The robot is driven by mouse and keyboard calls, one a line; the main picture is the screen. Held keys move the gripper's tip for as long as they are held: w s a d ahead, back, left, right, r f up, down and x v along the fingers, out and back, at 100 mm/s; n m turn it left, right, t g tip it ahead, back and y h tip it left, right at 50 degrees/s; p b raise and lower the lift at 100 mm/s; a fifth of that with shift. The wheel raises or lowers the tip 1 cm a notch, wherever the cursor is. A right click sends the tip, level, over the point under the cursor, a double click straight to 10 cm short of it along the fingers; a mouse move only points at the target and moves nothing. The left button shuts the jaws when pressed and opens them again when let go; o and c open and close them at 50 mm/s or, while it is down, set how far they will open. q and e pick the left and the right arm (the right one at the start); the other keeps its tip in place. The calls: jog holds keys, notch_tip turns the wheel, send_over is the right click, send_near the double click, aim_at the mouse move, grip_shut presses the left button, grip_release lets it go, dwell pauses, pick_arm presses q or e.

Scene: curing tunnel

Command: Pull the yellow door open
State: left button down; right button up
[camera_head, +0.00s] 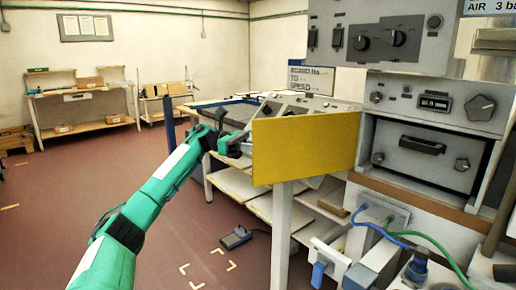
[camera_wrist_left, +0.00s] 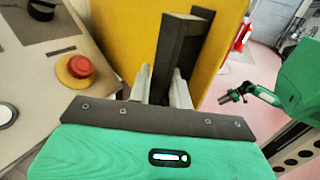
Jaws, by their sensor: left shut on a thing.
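The yellow door (camera_head: 305,147) is a flat panel standing out to the left of the grey cabinet front in the head view. It also fills the upper middle of the left wrist view (camera_wrist_left: 127,35). A dark bar handle (camera_wrist_left: 180,50) stands on its face. My left gripper (camera_head: 240,146) is at the door's left edge, its jaws (camera_wrist_left: 161,88) shut on the handle. The head view hides most of the handle. What looks like my right gripper (camera_wrist_left: 230,97) shows small beyond the door in the wrist view; its jaws are unclear.
A grey cabinet front (camera_head: 424,157) with knobs is right of the door. A table leg (camera_head: 283,235) and blue and green hoses (camera_head: 385,232) are below. A red button (camera_wrist_left: 75,70) is beside my left gripper. A foot pedal (camera_head: 236,237) lies on open floor.

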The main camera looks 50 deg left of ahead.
pick_arm(q)
jog(key=c, duration=1.3)
grip_release()
jog(key=v, duration=1.3)
jog(key=shift+s+a, duration=0.1)
jog(key=shift+a, duration=0.25)
pick_arm(e)
jog(key=shift+s+d+r+g, duration=0.15)
jog(key=shift+s+d+g, duration=0.05)
jog(key=shift+d+g, duration=0.25)
